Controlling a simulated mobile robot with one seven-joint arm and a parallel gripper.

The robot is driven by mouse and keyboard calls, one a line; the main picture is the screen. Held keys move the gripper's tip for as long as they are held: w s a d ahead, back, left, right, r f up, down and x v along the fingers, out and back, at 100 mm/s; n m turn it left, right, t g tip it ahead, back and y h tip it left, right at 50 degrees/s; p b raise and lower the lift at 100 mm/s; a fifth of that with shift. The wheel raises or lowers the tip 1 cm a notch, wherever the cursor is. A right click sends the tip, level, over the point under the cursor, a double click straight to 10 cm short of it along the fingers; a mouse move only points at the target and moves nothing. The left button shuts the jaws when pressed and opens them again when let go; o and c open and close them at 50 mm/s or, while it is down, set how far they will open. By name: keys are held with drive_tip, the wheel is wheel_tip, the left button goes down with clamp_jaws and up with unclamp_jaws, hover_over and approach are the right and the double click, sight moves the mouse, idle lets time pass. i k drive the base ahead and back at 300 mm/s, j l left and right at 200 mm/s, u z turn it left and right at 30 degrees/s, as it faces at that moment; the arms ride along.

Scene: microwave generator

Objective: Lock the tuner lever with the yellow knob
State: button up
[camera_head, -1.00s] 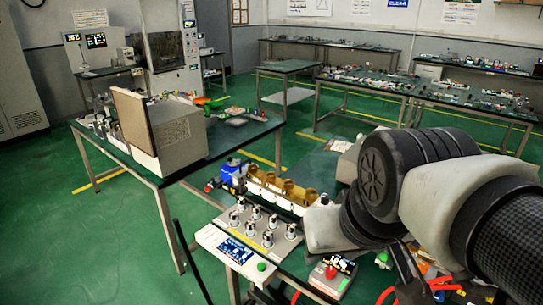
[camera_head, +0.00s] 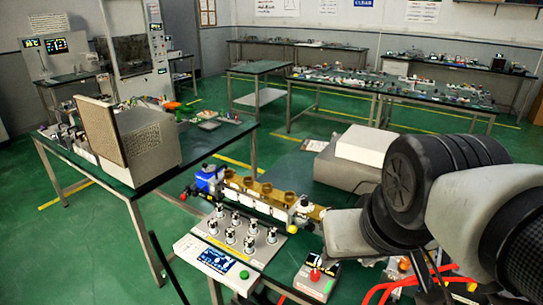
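I cannot make out the fingers, nor whether anything touches the knob.
A control panel (camera_head: 217,259) with several silver knobs stands in front of the row. A box with a red button (camera_head: 316,276) and red cables lie to its right. A blue part (camera_head: 208,178) is at the row's left end. A white box (camera_head: 364,146) stands behind my arm.

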sight(293, 229)
drive_tip(key=i+j, duration=0.1)
drive_tip(key=j, duration=0.25)
drive_tip(key=i+j+u, duration=0.1)
drive_tip(key=j, duration=0.2)
drive_tip(key=i+j, duration=0.15)
drive_tip(key=j, duration=0.2)
drive_tip(key=i+j+u, duration=0.1)
drive_tip(key=j, duration=0.2)
drive_tip(key=l+z, duration=0.2)
drive_tip(key=l, duration=0.1)
